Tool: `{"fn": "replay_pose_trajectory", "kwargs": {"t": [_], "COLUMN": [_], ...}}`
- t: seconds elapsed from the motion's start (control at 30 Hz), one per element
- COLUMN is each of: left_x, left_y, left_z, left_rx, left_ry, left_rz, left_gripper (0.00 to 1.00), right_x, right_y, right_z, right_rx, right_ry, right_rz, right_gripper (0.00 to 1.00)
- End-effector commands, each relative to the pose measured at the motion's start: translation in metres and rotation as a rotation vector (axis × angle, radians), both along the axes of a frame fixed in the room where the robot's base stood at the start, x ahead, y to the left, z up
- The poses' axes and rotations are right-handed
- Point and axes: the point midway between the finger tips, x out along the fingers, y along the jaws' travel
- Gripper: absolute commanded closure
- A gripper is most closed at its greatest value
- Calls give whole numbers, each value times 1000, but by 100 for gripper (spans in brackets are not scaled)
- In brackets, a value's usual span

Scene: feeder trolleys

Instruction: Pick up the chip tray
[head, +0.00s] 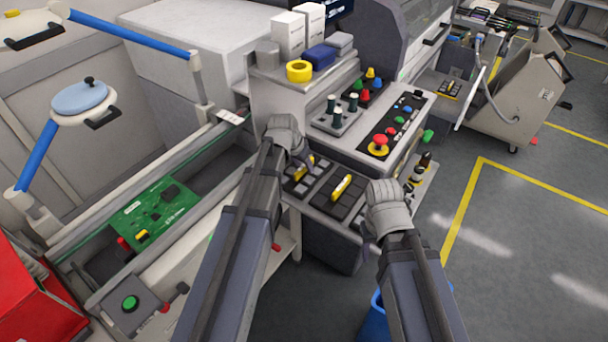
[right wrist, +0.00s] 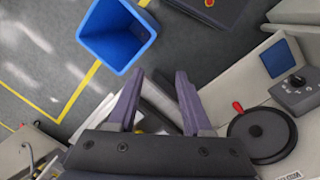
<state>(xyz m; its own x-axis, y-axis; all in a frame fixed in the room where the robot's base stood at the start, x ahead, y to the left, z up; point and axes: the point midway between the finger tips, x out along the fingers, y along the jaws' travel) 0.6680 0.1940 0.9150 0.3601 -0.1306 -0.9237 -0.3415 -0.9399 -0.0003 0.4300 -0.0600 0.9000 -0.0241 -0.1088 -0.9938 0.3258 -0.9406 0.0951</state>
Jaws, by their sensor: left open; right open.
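Two dark trays divided into compartments lie side by side on the machine's low shelf in the head view. The right one (head: 327,205) has a yellow handle (head: 341,187) across it. The left one (head: 291,186) also has a yellow piece, partly behind my left gripper. I cannot tell which one is the chip tray. My left gripper (head: 306,160) is over the back left of the trays. My right gripper (head: 366,238) is by the right tray's front right edge; its fingertips are mostly hidden there. In the right wrist view my right gripper (right wrist: 158,78) is open with nothing between its fingers.
A control panel (head: 400,120) with a red button stands behind the trays. A blue bin (right wrist: 112,40) is on the floor, partly behind my right arm in the head view. A green circuit board (head: 155,208) lies in the rail at left. Open floor lies to the right.

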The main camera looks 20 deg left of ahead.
Motion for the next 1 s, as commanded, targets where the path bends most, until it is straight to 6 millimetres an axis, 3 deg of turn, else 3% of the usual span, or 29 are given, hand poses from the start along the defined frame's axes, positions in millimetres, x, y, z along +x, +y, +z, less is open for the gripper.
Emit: {"fn": "replay_pose_trajectory", "kwargs": {"t": [0.73,1.0], "left_x": [0,0], "left_y": [0,0], "left_z": [-5,-5], "left_rx": [0,0], "left_ry": [0,0], "left_rz": [0,0], "left_gripper": [49,78], "right_x": [0,0], "right_y": [0,0], "right_z": [-5,-5], "right_rx": [0,0], "right_ry": [0,0], "right_rz": [0,0], "right_gripper": [50,50]}}
